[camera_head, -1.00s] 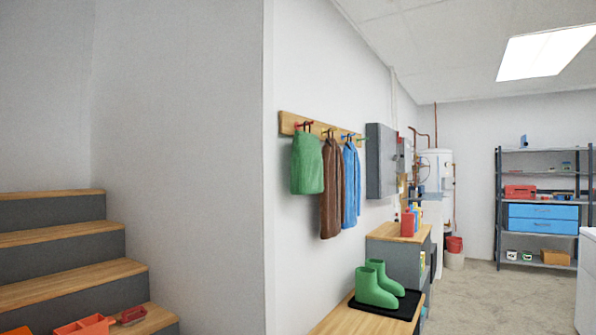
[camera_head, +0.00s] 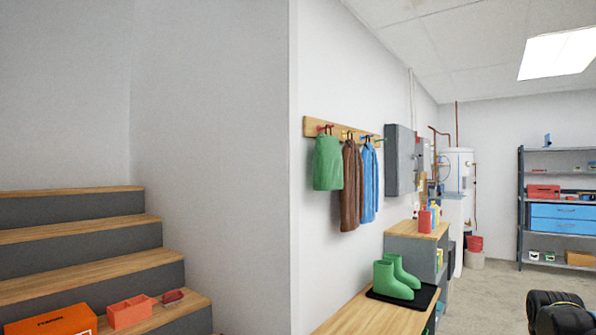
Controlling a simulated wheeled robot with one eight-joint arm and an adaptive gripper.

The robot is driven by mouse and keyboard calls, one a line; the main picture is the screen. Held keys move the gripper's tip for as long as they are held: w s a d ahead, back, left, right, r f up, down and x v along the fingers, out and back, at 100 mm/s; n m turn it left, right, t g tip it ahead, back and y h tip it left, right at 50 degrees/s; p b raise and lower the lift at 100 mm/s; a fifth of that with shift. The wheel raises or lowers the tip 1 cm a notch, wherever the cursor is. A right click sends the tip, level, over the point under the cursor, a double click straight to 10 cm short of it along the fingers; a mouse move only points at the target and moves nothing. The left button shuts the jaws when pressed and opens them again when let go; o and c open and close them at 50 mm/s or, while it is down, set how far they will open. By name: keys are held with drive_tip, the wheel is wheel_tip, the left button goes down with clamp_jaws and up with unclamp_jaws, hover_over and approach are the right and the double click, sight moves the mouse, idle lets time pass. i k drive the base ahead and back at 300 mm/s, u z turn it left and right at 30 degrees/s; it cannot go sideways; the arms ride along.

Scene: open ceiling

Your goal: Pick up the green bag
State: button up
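The green bag (camera_head: 328,164) hangs from a red hook at the left end of a wooden wall rack (camera_head: 312,127). It hangs on the white wall right of the wall corner and looks flat and upright. A brown garment (camera_head: 350,190) hangs just right of it, and a blue garment (camera_head: 369,185) hangs beyond that. My gripper's fingers do not show in this view. A black rounded part at the lower right edge appears to be part of my arm, far from the bag.
A wooden bench (camera_head: 365,317) stands below the rack, with green boots (camera_head: 391,279) on a black mat. A grey cabinet (camera_head: 405,245) is behind it. Stairs (camera_head: 78,232) with boxes are at left. Shelving (camera_head: 521,220) stands at back right. Concrete floor (camera_head: 500,292) is open at right.

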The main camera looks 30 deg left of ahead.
sight(328, 173)
drive_tip(key=u, duration=0.95)
drive_tip(key=i, duration=0.35)
